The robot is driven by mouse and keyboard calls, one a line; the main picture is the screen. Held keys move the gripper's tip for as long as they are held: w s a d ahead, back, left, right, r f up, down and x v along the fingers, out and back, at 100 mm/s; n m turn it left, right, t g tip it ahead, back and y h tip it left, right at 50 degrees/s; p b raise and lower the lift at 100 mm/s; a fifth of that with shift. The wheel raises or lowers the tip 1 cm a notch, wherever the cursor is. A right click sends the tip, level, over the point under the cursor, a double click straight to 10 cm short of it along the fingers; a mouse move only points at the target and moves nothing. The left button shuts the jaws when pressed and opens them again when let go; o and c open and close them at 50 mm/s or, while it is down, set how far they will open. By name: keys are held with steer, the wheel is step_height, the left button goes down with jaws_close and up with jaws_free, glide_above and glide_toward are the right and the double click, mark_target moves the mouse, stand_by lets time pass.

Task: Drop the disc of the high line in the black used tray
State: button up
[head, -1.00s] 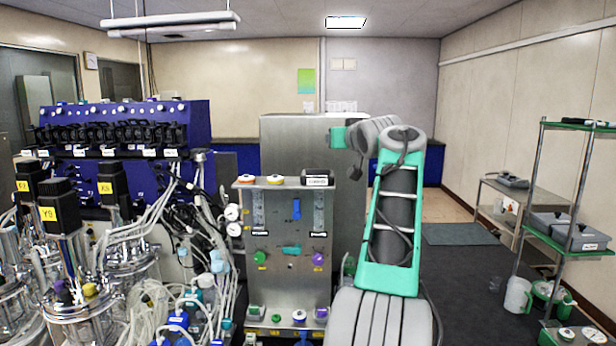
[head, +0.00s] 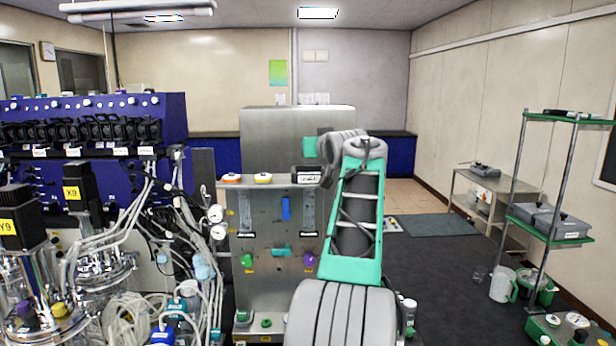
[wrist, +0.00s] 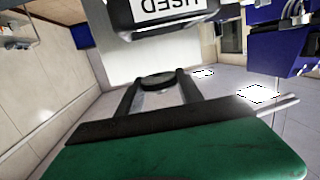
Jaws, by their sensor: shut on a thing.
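The black used tray (head: 306,174) sits at the right end of the top of the steel panel. In the wrist view its black wall (wrist: 178,22) with the upside-down USED label fills the top edge, just beyond the fingertips. My gripper (wrist: 157,82) is shut on a dark round disc (wrist: 157,80), held at the fingertips and apart from the tray in the picture. The tray's inside is hidden in the wrist view. In the head view my arm hides the fingers and the disc.
The steel panel (head: 268,215) carries an orange-rimmed disc (head: 231,179) and a yellow-rimmed disc (head: 263,178) on top, left of the tray. Bioreactors and tubing (head: 95,265) crowd the left.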

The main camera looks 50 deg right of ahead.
steer(key=o, duration=1.4)
steer(key=b+v, duration=0.3)
steer(key=v, duration=0.4)
steer(key=shift+s+a+b, duration=0.3)
